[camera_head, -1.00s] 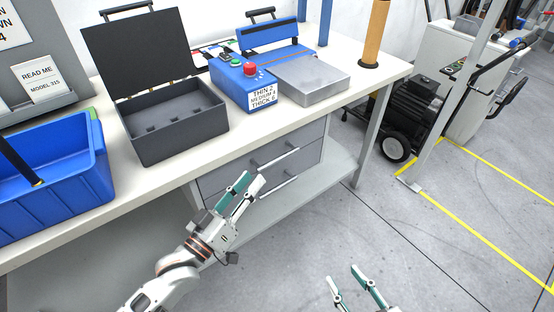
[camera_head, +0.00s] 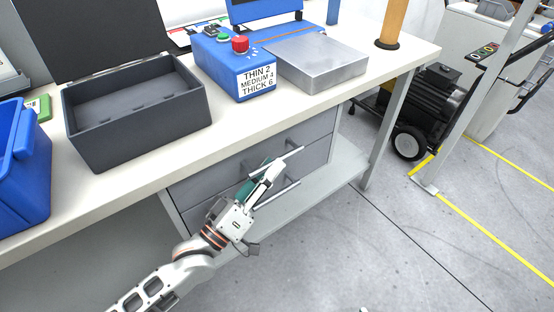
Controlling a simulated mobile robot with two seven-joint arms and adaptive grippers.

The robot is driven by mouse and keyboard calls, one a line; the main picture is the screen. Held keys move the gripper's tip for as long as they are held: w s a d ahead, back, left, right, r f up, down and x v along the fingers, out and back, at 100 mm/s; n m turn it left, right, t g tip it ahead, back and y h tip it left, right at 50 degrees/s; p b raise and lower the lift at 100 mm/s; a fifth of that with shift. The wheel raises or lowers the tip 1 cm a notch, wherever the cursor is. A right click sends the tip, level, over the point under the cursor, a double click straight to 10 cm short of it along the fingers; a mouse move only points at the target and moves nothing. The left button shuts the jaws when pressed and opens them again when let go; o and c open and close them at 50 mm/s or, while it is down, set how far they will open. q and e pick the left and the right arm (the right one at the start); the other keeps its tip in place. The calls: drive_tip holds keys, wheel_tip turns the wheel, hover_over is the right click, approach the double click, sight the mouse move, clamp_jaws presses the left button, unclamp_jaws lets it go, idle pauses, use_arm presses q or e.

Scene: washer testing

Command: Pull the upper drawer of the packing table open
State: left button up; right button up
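The packing table (camera_head: 130,195) has a grey drawer unit under its top. The upper drawer (camera_head: 318,132) looks closed, with a bar handle (camera_head: 294,153) on its front. The lower drawer (camera_head: 318,158) below it also looks closed, with its own bar handle (camera_head: 285,190). My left gripper (camera_head: 266,172) is at the drawer fronts, its fingertips overlapping the upper handle in the picture. The fingers hide part of that handle, so I cannot tell contact or whether they are shut on it. Only a tiny tip of my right gripper (camera_head: 363,309) shows at the bottom edge.
On the tabletop are a blue bin (camera_head: 22,165), an open dark case (camera_head: 135,120), a blue control box (camera_head: 235,68) and a metal block (camera_head: 318,62). A lower shelf (camera_head: 345,165) lies below the drawers. The floor (camera_head: 340,250) in front is clear.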

use_arm(q)
drive_tip(key=shift+x, duration=1.45)
clamp_jaws()
